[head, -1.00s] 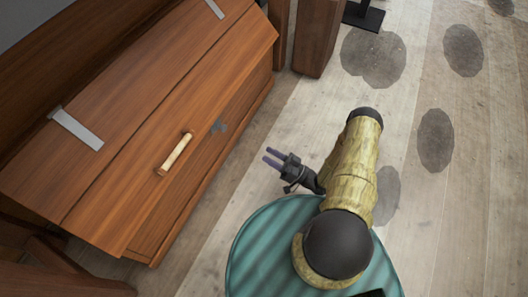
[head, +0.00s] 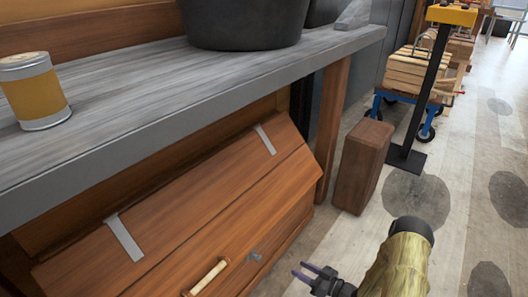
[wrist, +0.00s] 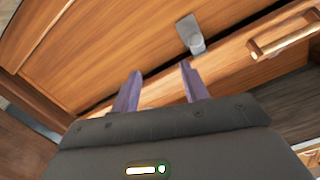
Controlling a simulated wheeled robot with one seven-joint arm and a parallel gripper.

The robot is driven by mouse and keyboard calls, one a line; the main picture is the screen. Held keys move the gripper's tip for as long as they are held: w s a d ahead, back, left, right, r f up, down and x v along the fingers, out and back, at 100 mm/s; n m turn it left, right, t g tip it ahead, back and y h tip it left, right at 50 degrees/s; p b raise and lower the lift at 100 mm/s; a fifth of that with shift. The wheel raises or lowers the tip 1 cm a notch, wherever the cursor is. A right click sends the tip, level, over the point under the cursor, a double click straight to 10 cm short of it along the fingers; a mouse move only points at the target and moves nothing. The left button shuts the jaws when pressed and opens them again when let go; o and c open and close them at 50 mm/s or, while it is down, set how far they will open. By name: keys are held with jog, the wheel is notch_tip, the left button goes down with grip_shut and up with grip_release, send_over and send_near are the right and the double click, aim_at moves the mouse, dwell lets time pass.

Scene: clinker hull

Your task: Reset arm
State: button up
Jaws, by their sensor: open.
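My gripper (head: 301,270) is at the bottom of the head view, at the end of my arm. Its two thin purple fingers are apart with nothing between them. In the wrist view the gripper (wrist: 160,72) points towards a wooden chest (head: 185,235), which looks shut. The chest has a pale bar handle (head: 208,276), a grey latch (head: 255,256) and two metal straps on its lid.
A grey workbench (head: 150,100) stands over the chest, bearing a can (head: 36,92) and a dark tub (head: 243,22). A wooden block (head: 360,166) and a black post (head: 425,95) stand beyond. A loaded cart (head: 410,72) is farther back. Stained floor at right is clear.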

jog(key=w+d+r+g+h+p, duration=0.1)
jog(key=w+d+r+h+p, duration=0.1)
jog(key=r+h, duration=0.35)
jog(key=w+d+r+m+g+h+p, duration=0.1)
jog(key=r+h+p, duration=0.15)
jog(key=r, duration=0.65)
jog(key=w+d+r+g+h+p, duration=0.1)
jog(key=w+d+r+h+p, duration=0.15)
jog(key=r, duration=0.45)
jog(key=s+a+r+m+g+h+p, duration=0.2)
jog(key=s+r+m+p, duration=0.15)
jog(key=s+r, duration=0.75)
jog(key=s+a+r+m+g+h+p, duration=0.1)
jog(key=s+a+r+m+g+p, duration=0.2)
jog(key=s+r, duration=0.85)
notch_tip(320, 180, up, 37)
jog(key=p, duration=3.8)
jog(key=shift+w+d+n, duration=0.35)
jog(key=shift+d, duration=0.1)
jog(key=shift+r, duration=0.1)
